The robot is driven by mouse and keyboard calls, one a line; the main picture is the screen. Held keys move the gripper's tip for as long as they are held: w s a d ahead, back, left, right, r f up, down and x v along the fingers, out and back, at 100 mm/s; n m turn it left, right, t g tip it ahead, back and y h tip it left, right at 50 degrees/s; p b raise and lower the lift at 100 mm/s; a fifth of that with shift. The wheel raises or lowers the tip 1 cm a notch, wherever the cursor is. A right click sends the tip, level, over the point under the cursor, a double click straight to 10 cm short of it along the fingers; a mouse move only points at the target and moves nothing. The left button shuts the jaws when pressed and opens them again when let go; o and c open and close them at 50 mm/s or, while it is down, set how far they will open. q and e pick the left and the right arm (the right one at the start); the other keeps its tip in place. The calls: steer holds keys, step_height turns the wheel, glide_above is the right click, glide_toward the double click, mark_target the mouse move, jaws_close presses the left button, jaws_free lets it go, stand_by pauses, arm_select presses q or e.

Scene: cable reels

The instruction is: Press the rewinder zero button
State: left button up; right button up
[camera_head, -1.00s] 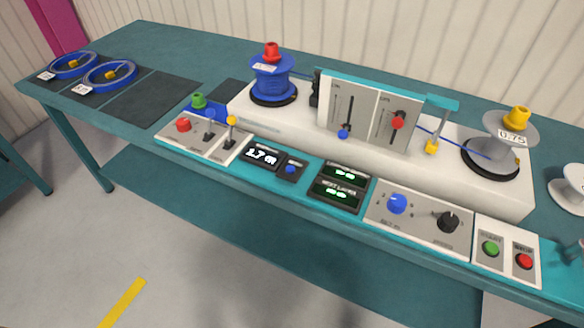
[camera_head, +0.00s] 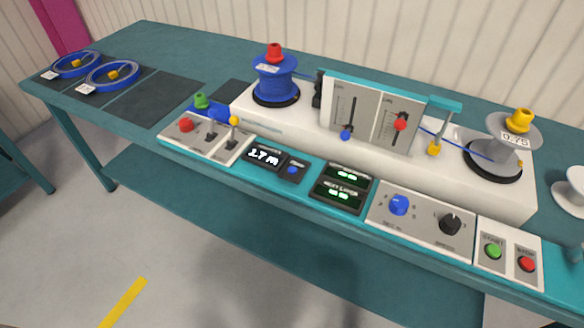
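The rewinder (camera_head: 440,168) is a long white machine on a teal bench. A blue cable reel (camera_head: 275,80) with a red knob sits at its left end, and a grey reel (camera_head: 495,140) marked 0.75 with a yellow knob at its right end. A dark counter display (camera_head: 265,156) at the front reads 1.7 m. A small blue button (camera_head: 292,170) sits right beside the display; its label is too small to read. Neither gripper shows clearly.
The front panel also carries a red button (camera_head: 186,125), levers, a blue knob (camera_head: 399,204), a black knob (camera_head: 450,224), a green button (camera_head: 493,250) and a red button (camera_head: 527,264). Two blue cable coils (camera_head: 113,76) lie on the far left.

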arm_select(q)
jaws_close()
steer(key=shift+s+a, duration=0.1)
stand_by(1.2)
